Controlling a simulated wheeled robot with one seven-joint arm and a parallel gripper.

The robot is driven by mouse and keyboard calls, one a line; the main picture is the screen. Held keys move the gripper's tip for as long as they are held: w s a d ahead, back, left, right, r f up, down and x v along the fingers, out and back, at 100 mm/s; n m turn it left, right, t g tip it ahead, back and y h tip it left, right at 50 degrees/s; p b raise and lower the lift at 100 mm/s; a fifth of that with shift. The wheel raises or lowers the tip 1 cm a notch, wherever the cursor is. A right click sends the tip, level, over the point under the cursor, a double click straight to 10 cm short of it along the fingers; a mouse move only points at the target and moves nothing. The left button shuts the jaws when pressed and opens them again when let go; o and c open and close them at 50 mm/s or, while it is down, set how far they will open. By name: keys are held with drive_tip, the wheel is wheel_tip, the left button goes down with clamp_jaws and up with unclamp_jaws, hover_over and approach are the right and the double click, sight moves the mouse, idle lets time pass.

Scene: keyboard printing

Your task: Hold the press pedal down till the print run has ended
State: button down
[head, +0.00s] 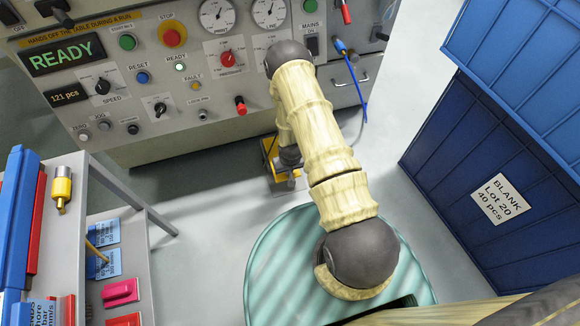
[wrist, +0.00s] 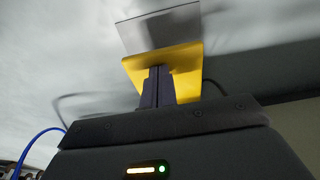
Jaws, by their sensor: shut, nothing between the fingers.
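The yellow press pedal (head: 269,148) stands on the floor at the foot of the machine, partly hidden behind my arm and gripper in the head view. In the wrist view the yellow pedal (wrist: 185,62) lies just beyond my fingers, with a grey plate behind it. My gripper (wrist: 158,72) is shut and empty, its dark fingertips overlapping the pedal. I cannot tell whether they touch it or whether it is pressed. The machine's display (head: 62,53) reads READY in green, and the counter (head: 67,95) reads 121 pcs.
The machine panel (head: 150,90) carries knobs, lamps, gauges and a red STOP button (head: 172,35). A blue cable (head: 355,75) hangs at its right. A dark blue crate (head: 470,150) labelled BLANK stands right. A grey shelf rack (head: 120,190) stands left. Some grey floor between is clear.

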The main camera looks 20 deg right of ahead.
drive_tip(key=r+p, duration=0.4)
drive_tip(key=r, duration=0.1)
drive_tip(key=shift+s+p, duration=0.2)
drive_tip(key=shift+p, duration=0.2)
drive_tip(key=s+r+p, duration=0.3)
drive_tip(key=r+p, duration=0.1)
drive_tip(key=r, duration=0.4)
drive_tip(key=s+r+p, duration=0.3)
drive_tip(key=s+r, duration=0.1)
drive_tip(key=r, duration=0.5)
drive_tip(key=shift+s+p, duration=0.3)
drive_tip(key=shift+p, duration=0.05)
drive_tip(key=shift+r, duration=0.1)
drive_tip(key=s+r+p, duration=0.2)
drive_tip(key=r+p, duration=1.7)
drive_tip(key=r, duration=1.6)
drive_tip(key=s+r+p, duration=0.2)
drive_tip(key=r+p, duration=1.7)
drive_tip(key=r, duration=1.7)
drive_tip(key=shift+a+r+t, duration=0.15)
drive_tip(key=shift+r+t, duration=0.05)
drive_tip(key=shift+t, duration=0.2)
